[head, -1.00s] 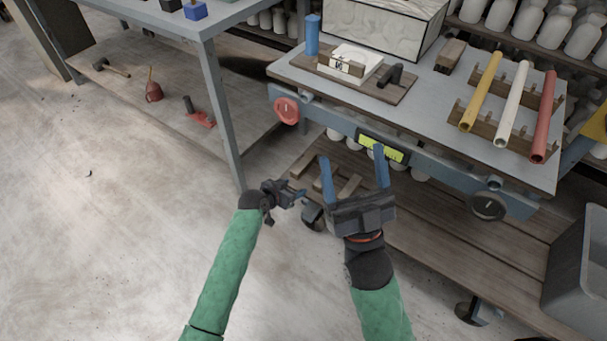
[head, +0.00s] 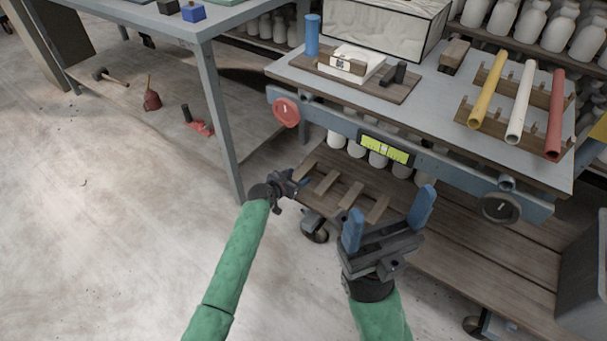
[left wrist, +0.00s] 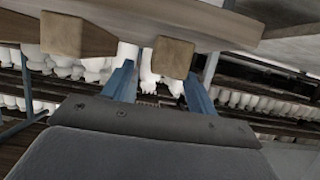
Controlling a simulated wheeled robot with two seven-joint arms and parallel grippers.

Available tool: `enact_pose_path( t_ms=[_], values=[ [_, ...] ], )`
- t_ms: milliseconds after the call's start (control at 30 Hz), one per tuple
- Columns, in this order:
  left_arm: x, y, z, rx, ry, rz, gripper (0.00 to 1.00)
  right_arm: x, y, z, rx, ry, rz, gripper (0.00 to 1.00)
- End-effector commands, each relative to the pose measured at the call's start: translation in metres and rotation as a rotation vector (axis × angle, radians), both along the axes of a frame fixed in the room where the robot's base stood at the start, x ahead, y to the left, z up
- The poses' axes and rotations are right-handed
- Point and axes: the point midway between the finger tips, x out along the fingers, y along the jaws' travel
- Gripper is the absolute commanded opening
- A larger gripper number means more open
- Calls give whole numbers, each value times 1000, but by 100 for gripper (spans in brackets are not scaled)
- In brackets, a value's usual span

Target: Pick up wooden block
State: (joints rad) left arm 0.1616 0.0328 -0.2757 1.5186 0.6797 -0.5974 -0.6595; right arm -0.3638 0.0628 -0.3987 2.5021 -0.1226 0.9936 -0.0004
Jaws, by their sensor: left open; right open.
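A small brown wooden block (head: 454,54) lies on the grey cart top, left of the coloured tubes. Several short wooden pieces (head: 350,196) lie on the cart's lower shelf. I cannot tell which of these the task means. My left gripper (head: 296,184) is open beside the left end of the lower shelf, close to these pieces. In the left wrist view, a square wooden end (left wrist: 173,57) shows between its open fingers, and another wooden piece (left wrist: 78,35) is to the left. Contact cannot be seen. My right gripper (head: 390,203) is open and empty in front of the cart, fingers up.
The cart top (head: 425,100) holds a board with a white box (head: 350,65), a blue cylinder (head: 312,35) and a rack of tubes (head: 519,102). A grey bin (head: 585,275) stands at right. A workbench leg (head: 222,120) is left of the cart.

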Motion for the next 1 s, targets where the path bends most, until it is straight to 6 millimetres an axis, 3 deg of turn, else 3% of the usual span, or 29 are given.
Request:
enact_pose_path(
  t_ms=[300,633,867,1000],
  values=[
    [33,-17,-17,-1,1,0,58,2,2,-6,14,-4,24,75],
    [37,-20,-18,0,0,0,58,2,3,-5,16,-8,27,75],
    [36,-20,-18,0,0,0,13,2,3,-5,16,-5,28,75],
    [36,-20,-18,0,0,0,9,2,3,-6,16,-2,28,75]
  ],
)
